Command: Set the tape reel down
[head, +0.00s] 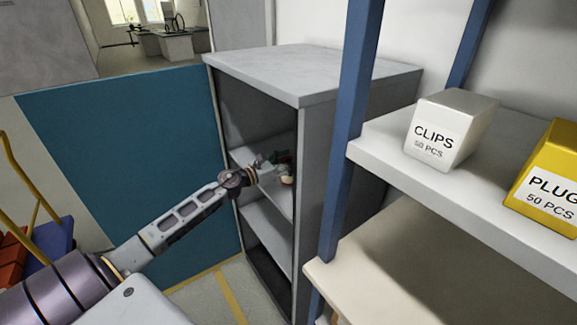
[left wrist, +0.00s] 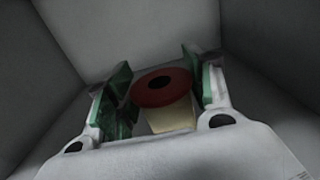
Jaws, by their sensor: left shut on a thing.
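The tape reel (left wrist: 166,88) shows in the left wrist view as a red round top with a dark hole and a cream part below it. My left gripper (left wrist: 160,82) is shut on it, with green pads on either side. In the head view the left gripper (head: 279,165) is inside the open grey cabinet (head: 313,72), above a middle shelf (head: 268,222). My right gripper is not in view.
Cabinet walls enclose the left gripper closely. A blue post (head: 345,130) and white shelving stand at the right, with a CLIPS box (head: 450,128) and a yellow PLUG box (head: 548,180). A teal panel (head: 125,150) is at the left.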

